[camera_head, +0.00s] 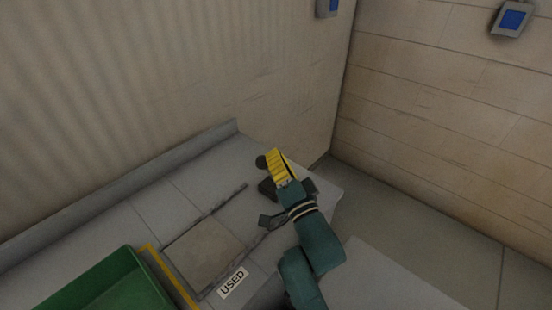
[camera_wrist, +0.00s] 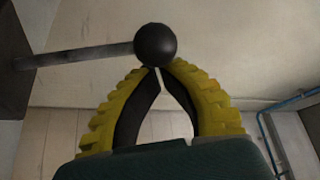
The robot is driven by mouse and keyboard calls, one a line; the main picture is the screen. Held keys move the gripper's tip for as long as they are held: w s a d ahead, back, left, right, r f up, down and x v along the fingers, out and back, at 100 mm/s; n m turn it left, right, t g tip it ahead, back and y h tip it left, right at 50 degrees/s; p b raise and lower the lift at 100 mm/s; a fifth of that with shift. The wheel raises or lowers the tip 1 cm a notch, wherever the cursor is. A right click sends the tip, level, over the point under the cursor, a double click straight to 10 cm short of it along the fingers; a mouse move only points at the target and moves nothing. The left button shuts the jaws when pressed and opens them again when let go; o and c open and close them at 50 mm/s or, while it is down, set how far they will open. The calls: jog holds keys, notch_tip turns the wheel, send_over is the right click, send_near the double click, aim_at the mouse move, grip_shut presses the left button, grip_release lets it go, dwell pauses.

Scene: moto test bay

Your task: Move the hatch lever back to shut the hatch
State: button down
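The hatch lever is a grey rod (camera_wrist: 85,56) with a black ball knob (camera_wrist: 155,44) in the wrist view. The rod runs left from the knob to a dark part at the edge. In the head view the knob (camera_head: 262,161) shows just left of the tip of my gripper (camera_head: 272,154). In the wrist view the yellow fingers of my gripper (camera_wrist: 158,68) come together at the tips, at the knob's lower edge. I cannot tell whether they touch it. A tan square panel (camera_head: 203,252), apparently the hatch, lies in the grey bench top between dark rails.
A green bin (camera_head: 110,285) stands at the lower left, beside a yellow strip (camera_head: 172,278). A "USED" label (camera_head: 233,283) lies near the panel. A raised ledge (camera_head: 120,180) runs along the bench back, by the ribbed wall. Blue-faced boxes (camera_head: 514,19) hang high on the walls.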

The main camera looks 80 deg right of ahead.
dwell(0.4)
notch_tip(320, 180, up, 3)
jog(key=s+d+p, duration=0.2)
jog(key=s+p, duration=0.1)
jog(key=p, duration=0.6)
jog(key=b+v, duration=0.2)
jog(key=v, duration=0.7)
jog(key=shift+a+f, duration=0.2)
jog(key=shift+f, duration=0.3)
jog(key=shift+w, duration=0.15)
